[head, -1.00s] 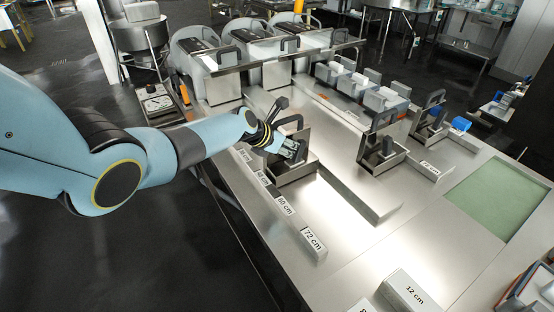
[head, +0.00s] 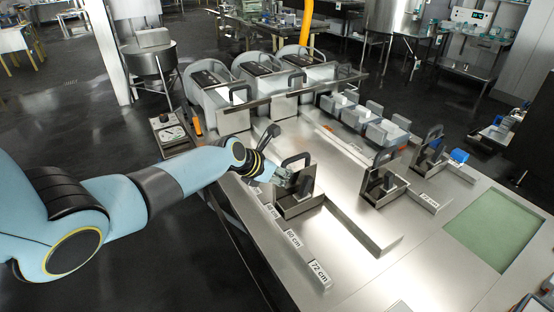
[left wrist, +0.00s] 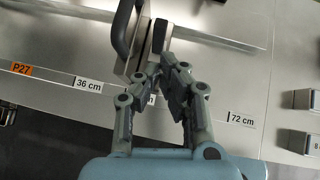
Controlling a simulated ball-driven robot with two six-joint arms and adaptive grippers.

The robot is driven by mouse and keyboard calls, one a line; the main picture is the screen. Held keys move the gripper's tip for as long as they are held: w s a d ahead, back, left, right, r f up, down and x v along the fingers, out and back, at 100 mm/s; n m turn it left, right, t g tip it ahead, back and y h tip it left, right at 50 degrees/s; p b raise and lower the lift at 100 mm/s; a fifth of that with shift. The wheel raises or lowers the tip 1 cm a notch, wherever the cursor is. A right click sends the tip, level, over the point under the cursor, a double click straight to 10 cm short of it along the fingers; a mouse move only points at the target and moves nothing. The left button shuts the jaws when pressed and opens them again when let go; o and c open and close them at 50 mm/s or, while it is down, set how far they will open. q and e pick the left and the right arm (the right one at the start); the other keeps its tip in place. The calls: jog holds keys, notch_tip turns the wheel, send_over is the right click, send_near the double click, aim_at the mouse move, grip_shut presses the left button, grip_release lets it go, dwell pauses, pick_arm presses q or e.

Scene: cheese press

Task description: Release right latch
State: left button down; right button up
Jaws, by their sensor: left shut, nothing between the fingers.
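The nearest steel stop (head: 297,207) stands on the steel table with a dark curved handle (head: 297,158) on top and a dark latch-like block (head: 307,184) on its front. My left gripper (head: 287,179) is at the left side of this stop, just below the handle. In the left wrist view the gripper (left wrist: 161,66) has its fingertips together, with nothing between them. They are close to the stop's dark handle (left wrist: 123,32) and block (left wrist: 160,36); I cannot tell whether they touch. My right gripper is not in view.
Two similar stops, a middle one (head: 383,187) and a right one (head: 430,158), stand farther right. Low steel rails run across the table. A green panel (head: 496,226) lies at the right.

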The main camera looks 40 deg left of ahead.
pick_arm(q)
jog(key=v, duration=0.3)
jog(key=shift+w+d+r+p, duration=0.1)
jog(key=shift+w+r+p, duration=0.1)
jog(key=shift+p, duration=0.1)
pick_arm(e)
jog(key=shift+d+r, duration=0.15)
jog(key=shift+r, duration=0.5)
